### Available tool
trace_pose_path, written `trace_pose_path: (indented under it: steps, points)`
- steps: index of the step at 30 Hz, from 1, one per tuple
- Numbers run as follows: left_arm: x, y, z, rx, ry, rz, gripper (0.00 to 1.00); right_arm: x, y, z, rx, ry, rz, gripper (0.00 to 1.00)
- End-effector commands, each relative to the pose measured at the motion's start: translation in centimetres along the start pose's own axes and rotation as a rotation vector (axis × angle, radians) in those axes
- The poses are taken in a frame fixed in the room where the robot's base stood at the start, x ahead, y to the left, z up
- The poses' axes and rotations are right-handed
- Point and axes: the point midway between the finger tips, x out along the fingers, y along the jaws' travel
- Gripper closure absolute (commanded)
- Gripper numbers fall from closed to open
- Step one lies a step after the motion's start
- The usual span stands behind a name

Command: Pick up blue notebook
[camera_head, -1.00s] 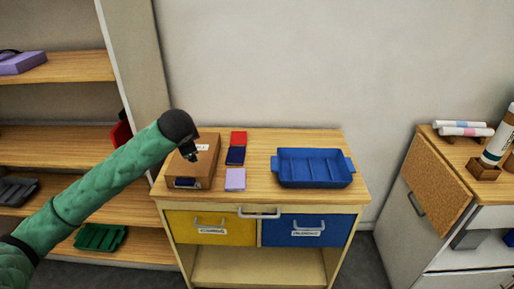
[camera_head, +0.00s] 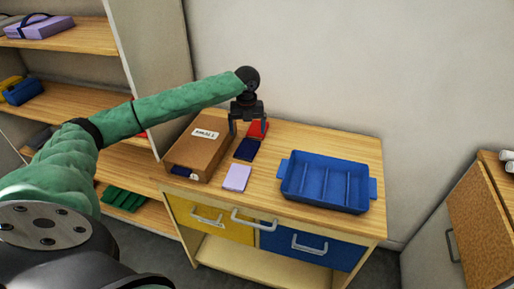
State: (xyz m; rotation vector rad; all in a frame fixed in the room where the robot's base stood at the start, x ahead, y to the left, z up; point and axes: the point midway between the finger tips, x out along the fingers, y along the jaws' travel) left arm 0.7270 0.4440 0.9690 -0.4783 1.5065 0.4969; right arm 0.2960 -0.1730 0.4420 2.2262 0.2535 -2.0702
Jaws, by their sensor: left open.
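The blue notebook (camera_head: 247,149) is a small dark navy rectangle lying flat on the wooden table top (camera_head: 300,140). It lies between a red notebook (camera_head: 258,128) behind it and a lilac notebook (camera_head: 237,177) in front. My left gripper (camera_head: 247,130) points down with its fingers apart and empty. In the picture it is just above the back edge of the blue notebook and overlaps the red one; its exact height is hard to tell. My right gripper is not in view.
A brown cardboard box (camera_head: 196,151) stands close on the left, with something dark blue at its front opening. A blue divided tray (camera_head: 326,183) stands on the right. Shelves (camera_head: 70,40) are at the left. The table's back right is clear.

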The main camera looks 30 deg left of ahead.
Motion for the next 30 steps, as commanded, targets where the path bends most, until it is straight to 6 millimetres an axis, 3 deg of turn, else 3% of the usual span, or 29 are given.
trace_pose_path:
  steps: [6, 10, 26, 30]
  points:
    - [0.0, -0.1, -0.3, 0.3, 0.014, -0.009, 0.09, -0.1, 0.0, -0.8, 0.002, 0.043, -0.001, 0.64]
    - [0.0, -0.1, -0.3, 0.394, 0.013, -0.009, 0.09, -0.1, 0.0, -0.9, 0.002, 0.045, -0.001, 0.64]
    - [2.9, -0.2, -0.4, 0.424, 0.013, -0.009, 0.09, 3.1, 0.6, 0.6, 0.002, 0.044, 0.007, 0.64]
    - [4.1, -0.1, -0.4, 0.424, 0.014, -0.008, 0.09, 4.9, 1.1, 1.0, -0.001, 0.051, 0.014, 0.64]
